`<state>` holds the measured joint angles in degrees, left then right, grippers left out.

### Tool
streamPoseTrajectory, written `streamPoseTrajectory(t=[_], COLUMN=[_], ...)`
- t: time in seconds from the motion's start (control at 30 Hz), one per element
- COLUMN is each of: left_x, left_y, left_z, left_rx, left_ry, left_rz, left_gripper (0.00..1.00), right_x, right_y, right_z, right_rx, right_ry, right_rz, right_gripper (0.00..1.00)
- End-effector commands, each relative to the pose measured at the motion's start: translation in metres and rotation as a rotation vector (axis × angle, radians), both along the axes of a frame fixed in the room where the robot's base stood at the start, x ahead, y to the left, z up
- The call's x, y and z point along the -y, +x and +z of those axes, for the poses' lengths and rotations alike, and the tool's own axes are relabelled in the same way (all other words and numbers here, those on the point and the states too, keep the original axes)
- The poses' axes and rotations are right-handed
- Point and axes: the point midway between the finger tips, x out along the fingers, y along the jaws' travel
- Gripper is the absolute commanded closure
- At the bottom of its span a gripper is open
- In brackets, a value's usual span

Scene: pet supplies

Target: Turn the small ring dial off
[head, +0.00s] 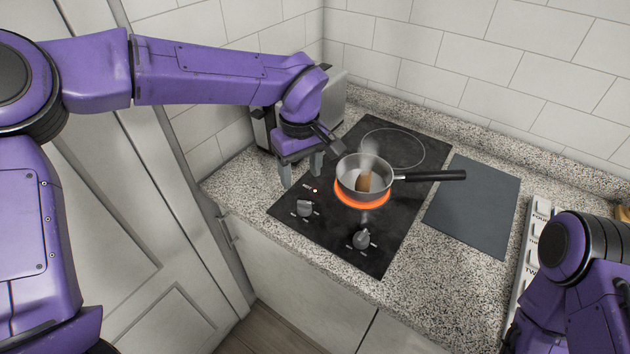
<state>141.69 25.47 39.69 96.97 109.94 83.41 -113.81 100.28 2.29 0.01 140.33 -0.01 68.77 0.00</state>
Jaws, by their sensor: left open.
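The black cooktop (335,232) has two rings. The smaller front ring (350,203) glows orange under a pan (348,182), and the larger back ring (415,135) is dark. Two grey dials sit along the front edge, a left dial (305,208) and a right dial (361,239); the markings are too small to tell which ring each serves. My left gripper (302,172) is open and empty, fingers pointing down, over the cooktop's left edge, behind the left dial and apart from both dials. My right gripper is out of the picture.
The pan's black handle (435,176) reaches right over a dark grey board (475,205). A metal appliance (333,95) stands behind my left gripper. Speckled counter (425,280) in front of the board is clear. A white lettered object (532,240) lies at the right.

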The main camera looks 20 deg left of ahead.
Motion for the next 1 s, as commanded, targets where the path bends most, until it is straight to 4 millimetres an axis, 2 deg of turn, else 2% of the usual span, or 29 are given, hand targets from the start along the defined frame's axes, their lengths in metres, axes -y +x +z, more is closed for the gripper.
streamPoseTrajectory(t=[0.07,0.17,0.4,0.6,0.73,0.93,0.97,1.0], left_x=[0.005,0.009,0.015,0.014,0.013,0.013,0.013,0.013], left_y=[-0.001,-0.001,0.001,0.001,0.001,0.001,0.001,0.001], left_z=[0.003,-0.007,-0.061,-0.093,-0.1,-0.101,-0.1,-0.1], left_rx=[-0.011,-0.016,-0.016,-0.014,-0.013,-0.012,-0.012,-0.012], left_ry=[-0.024,-0.029,-0.027,-0.026,-0.029,-0.028,-0.028,-0.028], left_rz=[-0.029,-0.044,-0.057,-0.054,-0.051,-0.05,-0.05,-0.05], left_gripper=[0.38,0.38,0.38,0.38,0.38,0.38,0.45,0.58], right_x=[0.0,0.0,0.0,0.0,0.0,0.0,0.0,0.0], right_y=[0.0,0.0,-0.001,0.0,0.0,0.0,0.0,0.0], right_z=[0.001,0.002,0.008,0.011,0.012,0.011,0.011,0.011], right_rx=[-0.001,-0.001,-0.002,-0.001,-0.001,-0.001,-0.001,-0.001], right_ry=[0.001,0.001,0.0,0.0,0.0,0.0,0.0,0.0], right_rz=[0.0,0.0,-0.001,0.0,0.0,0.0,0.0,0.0], right_gripper=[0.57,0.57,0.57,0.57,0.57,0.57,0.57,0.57])
